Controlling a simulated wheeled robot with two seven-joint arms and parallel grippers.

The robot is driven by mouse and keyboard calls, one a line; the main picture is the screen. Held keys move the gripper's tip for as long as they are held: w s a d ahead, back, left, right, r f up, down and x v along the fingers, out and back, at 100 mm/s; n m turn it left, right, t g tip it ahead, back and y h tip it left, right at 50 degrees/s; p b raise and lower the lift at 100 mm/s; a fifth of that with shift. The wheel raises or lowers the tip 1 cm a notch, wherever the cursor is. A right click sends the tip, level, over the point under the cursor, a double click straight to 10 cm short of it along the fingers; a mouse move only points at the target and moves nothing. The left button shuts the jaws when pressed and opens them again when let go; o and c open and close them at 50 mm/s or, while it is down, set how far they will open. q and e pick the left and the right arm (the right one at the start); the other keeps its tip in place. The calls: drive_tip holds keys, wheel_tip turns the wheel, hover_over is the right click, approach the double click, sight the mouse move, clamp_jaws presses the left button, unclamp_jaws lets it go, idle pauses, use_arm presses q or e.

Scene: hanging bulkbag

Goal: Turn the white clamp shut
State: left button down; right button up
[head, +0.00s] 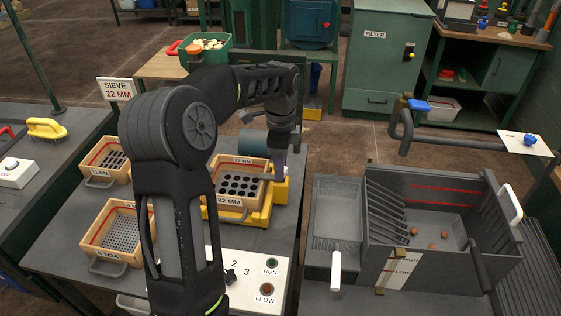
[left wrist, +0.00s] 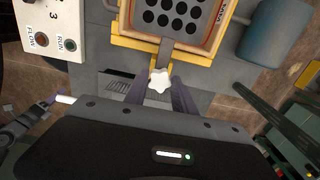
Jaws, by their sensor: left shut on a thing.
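The white clamp (left wrist: 160,80) is a star-shaped knob at the edge of the yellow frame (left wrist: 190,55) that holds the 22 mm sieve (left wrist: 212,35). In the left wrist view my left gripper (left wrist: 160,90) has its two purple-grey fingers on either side of the knob, shut on it. In the head view my left gripper (head: 279,160) reaches down at the right side of the yellow frame, and the knob is hidden there. My right gripper (left wrist: 54,103) shows small and blurred at the left of the left wrist view, near a white handle; its jaw state is unclear.
Two other wooden sieves (head: 112,235) (head: 106,160) stand on the left of the bench. A RUN/FLOW panel (head: 252,270) is at the front. A blue-grey cylinder (left wrist: 275,30) stands beside the frame. A grey slotted box (head: 410,255) is on the right.

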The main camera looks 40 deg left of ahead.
use_arm(q)
drive_tip(key=c, duration=1)
unclamp_jaws()
drive_tip(key=shift+c, duration=0.2)
wheel_tip(320, 180, up, 8)
drive_tip(key=shift+f, duration=0.1)
drive_tip(key=shift+f, duration=0.1)
